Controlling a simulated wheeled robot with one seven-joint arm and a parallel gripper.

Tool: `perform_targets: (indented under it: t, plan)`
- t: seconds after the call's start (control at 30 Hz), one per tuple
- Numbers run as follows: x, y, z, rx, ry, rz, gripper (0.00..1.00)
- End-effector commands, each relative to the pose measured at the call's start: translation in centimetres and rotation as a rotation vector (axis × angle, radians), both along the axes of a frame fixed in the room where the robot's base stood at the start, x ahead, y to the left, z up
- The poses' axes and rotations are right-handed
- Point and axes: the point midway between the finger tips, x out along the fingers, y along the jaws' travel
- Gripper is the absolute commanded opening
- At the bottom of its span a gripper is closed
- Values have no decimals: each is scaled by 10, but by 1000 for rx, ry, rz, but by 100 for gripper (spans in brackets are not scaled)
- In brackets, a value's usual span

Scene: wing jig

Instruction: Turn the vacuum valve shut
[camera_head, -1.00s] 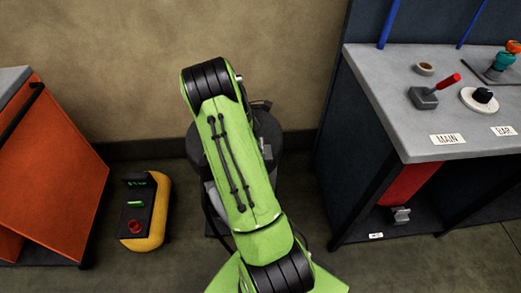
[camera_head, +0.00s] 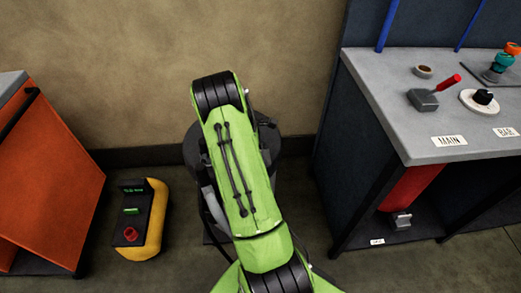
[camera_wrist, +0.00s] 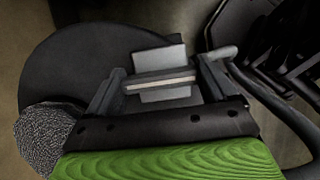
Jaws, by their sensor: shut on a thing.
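In the wrist view my gripper (camera_wrist: 165,80) has its two dark fingers closed in on a light grey flat piece (camera_wrist: 160,56), with a pale strip across it between the fingers. This piece looks like the valve's handle, but I cannot be sure. It sits in front of a dark round drum (camera_wrist: 65,75). In the head view the drum (camera_head: 194,150) stands on the floor by the wall, mostly behind my green arm. The arm hides my gripper and the valve there.
A yellow and black box (camera_head: 155,220) with a red button stands on the floor at left, near an orange cabinet (camera_head: 45,185). A grey-topped bench (camera_head: 385,85) at right carries a red-handled lever (camera_head: 425,99), a black knob (camera_head: 484,96) and labels.

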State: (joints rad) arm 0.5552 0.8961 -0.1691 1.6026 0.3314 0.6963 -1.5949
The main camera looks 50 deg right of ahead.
Motion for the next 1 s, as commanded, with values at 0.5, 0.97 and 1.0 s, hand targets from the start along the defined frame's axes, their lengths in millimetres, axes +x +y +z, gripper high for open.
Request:
perform_targets:
  t: [0.5, 0.97, 1.0]
  plan:
    - [-2, -2, 3, -3, 4, -239, 55]
    - [-2, -2, 1, -3, 3, -677, 55]
    - [-2, -2, 1, -3, 3, -715, 55]
